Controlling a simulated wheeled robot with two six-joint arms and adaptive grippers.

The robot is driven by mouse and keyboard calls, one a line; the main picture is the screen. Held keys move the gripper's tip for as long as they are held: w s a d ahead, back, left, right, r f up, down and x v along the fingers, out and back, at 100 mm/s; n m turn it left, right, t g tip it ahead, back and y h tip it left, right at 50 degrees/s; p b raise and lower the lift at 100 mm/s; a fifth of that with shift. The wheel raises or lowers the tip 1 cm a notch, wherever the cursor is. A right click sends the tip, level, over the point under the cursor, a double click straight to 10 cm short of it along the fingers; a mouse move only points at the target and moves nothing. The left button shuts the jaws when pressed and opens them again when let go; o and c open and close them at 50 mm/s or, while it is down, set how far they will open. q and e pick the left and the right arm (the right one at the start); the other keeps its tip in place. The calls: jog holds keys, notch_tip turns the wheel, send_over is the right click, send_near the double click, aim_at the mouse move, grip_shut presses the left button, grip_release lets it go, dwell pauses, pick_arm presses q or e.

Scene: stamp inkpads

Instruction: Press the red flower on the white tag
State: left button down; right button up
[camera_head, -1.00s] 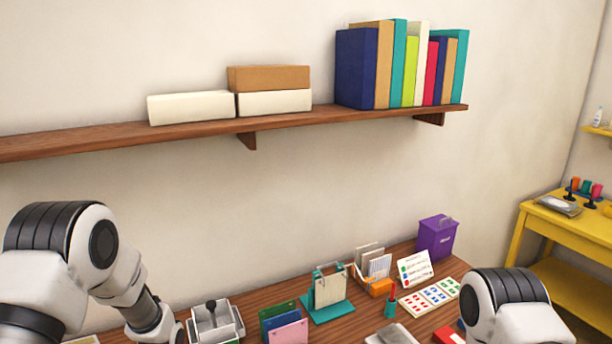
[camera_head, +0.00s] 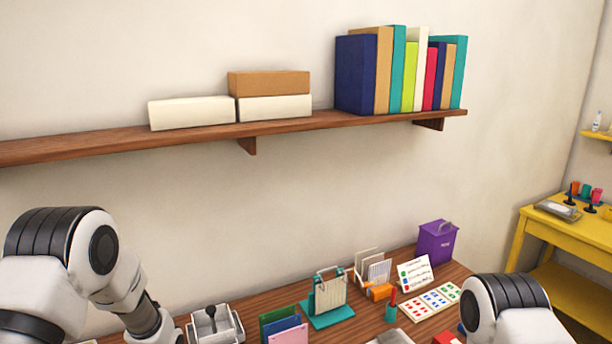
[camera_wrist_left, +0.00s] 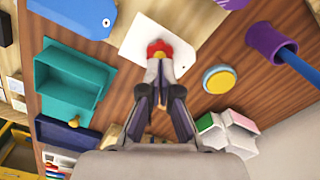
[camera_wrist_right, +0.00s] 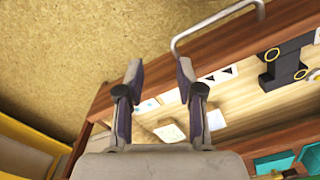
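In the left wrist view a white tag (camera_wrist_left: 133,42) lies flat on the wooden desk. A red flower-shaped stamp (camera_wrist_left: 160,47) is over the tag's lower right part, at the tips of my left gripper (camera_wrist_left: 161,80). The fingers are close together around a pale part below the red, so the gripper looks shut on the stamp. I cannot tell whether the stamp touches the tag, and the tag under it is hidden. My right gripper (camera_wrist_right: 160,75) is open and empty, its two fingers apart. Neither gripper's fingers show in the head view.
Near the tag are a blue tag (camera_wrist_left: 78,14), a teal tray (camera_wrist_left: 55,82), a yellow round object (camera_wrist_left: 218,79) and a purple cup (camera_wrist_left: 266,44). In the head view, holders and a purple box (camera_head: 437,243) stand along the desk's back below a wall shelf (camera_head: 200,135).

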pick_arm(q)
jog(key=shift+f+b, duration=0.55)
jog(key=shift+f, duration=0.45)
jog(key=shift+s, duration=0.1)
dwell(1.2)
notch_tip(320, 180, up, 7)
jog(key=p, duration=0.6)
